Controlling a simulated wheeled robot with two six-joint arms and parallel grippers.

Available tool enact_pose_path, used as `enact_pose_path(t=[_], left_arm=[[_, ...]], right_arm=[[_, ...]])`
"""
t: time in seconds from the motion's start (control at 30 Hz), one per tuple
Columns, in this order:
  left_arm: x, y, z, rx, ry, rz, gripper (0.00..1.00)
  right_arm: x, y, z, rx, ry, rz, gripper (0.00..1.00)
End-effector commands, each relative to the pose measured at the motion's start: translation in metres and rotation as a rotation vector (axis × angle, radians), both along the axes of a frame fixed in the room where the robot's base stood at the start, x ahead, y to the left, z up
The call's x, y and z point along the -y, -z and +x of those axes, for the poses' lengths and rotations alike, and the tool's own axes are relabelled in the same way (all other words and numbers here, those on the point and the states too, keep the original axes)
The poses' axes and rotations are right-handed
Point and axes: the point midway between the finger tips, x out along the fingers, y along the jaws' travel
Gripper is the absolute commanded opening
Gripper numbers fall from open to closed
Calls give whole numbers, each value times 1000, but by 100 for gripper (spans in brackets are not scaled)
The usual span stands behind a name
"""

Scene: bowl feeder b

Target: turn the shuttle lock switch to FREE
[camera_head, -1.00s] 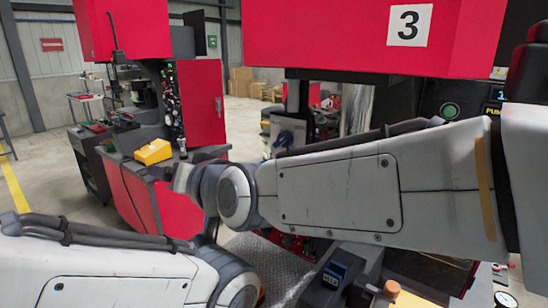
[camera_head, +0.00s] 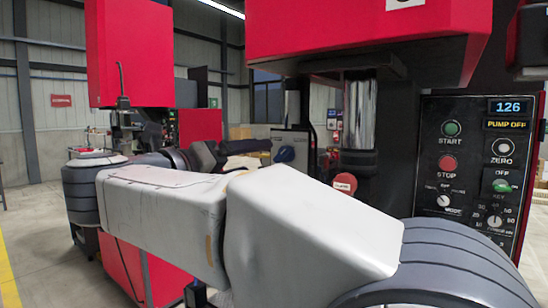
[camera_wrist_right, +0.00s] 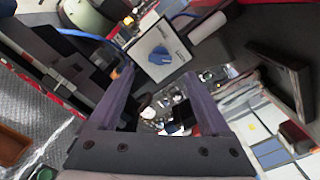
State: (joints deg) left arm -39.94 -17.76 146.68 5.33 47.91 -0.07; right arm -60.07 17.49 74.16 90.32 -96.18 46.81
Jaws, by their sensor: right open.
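The shuttle lock switch shows as a blue knob (camera_wrist_right: 160,56) on a pale square plate (camera_wrist_right: 146,68) in the right wrist view. The plate is tilted in that picture and its small lettering is not readable. What looks like the same blue knob (camera_head: 286,154) sits on a grey panel in the middle of the head view. My right gripper (camera_wrist_right: 160,72) is open, with the knob seen between and just beyond its two purple-grey fingertips. No contact is visible. In the head view the right gripper (camera_head: 262,150) is left of the knob. My left gripper is out of view.
A black control panel (camera_head: 472,165) with START and STOP buttons and a 126 display stands at the right. A red round button (camera_head: 344,184) and a steel column (camera_head: 360,112) are right of the knob. A red machine hood (camera_head: 365,35) hangs above.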

Motion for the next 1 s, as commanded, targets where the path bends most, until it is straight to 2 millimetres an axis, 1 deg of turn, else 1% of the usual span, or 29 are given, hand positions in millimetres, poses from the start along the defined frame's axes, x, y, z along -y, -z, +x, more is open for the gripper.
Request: enact_pose_path(t=[0.03,0.2,0.4,0.57,0.8,0.87,0.9,0.97,1.0], left_arm=[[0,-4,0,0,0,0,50],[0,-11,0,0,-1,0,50],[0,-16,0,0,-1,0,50],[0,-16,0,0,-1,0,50],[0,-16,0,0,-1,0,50],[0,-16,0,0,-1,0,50],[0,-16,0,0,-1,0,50],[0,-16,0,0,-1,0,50],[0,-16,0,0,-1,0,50]], right_arm=[[8,-3,9,0,6,-1,82],[27,-3,35,1,4,-3,82],[41,-2,56,1,1,-3,82],[45,-1,62,1,-2,-3,82],[45,0,62,1,-2,-3,82],[45,0,62,0,-2,-4,59],[45,0,62,0,-2,-4,44],[45,-1,62,0,-2,-4,21],[45,-1,62,0,-2,-4,5]])
